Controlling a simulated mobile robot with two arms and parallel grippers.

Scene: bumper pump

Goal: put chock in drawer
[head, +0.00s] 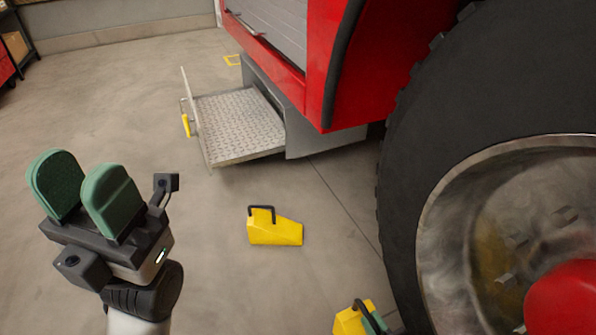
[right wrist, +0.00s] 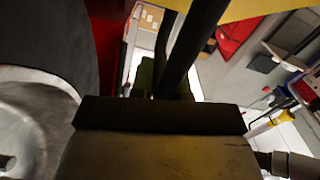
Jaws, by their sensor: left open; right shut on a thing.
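One yellow chock (head: 275,233) with a black handle rests on the floor in the middle of the head view. A second yellow chock (head: 348,322) is at the bottom edge, partly cut off. My right gripper (head: 373,321) is shut on this second chock by its black handle, which also shows large in the right wrist view (right wrist: 197,45). The drawer (head: 238,126) is pulled out low on the red truck, and its tread-plate bottom looks empty. My left gripper (head: 80,178) is open and empty at the left, apart from both chocks.
A large black tyre (head: 415,180) fills the right side, close to my right gripper. The red truck body (head: 355,70) overhangs beside the drawer. A small yellow part (head: 186,125) shows at the drawer's front. The floor (head: 110,110) at left is clear.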

